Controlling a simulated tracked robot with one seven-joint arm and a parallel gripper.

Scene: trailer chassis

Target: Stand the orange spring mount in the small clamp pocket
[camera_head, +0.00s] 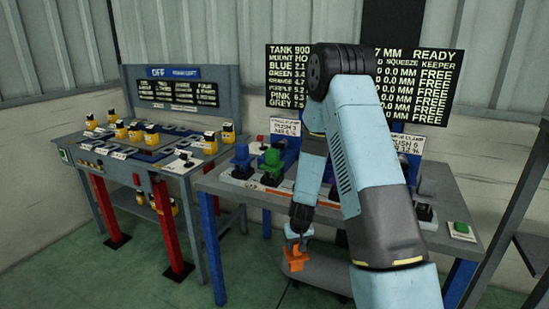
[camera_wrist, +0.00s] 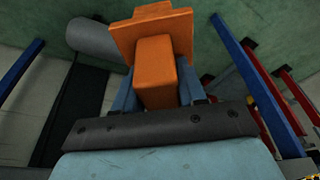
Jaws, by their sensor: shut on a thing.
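The orange spring mount (camera_head: 295,258) is in my gripper (camera_head: 298,238), which hangs down in front of the right bench's front edge. In the wrist view the mount (camera_wrist: 154,72) shows a block between the two blue fingers and a wider flat plate at its outer end. My gripper (camera_wrist: 155,95) is shut on the block in the wrist view. The mount is held in the air, clear of the bench. Clamp units stand on the right bench, one labelled PUSH 3 (camera_head: 286,127) and one PUSH 6 (camera_head: 408,143). I cannot tell which holds the small pocket; my arm hides the bench's middle.
Green (camera_head: 271,163) and blue (camera_head: 242,160) parts stand at the right bench's left end. A green button (camera_head: 460,227) is at its right corner. A grey cylinder (camera_head: 318,272) lies low behind the mount. The left bench (camera_head: 160,165) holds yellow-and-black parts.

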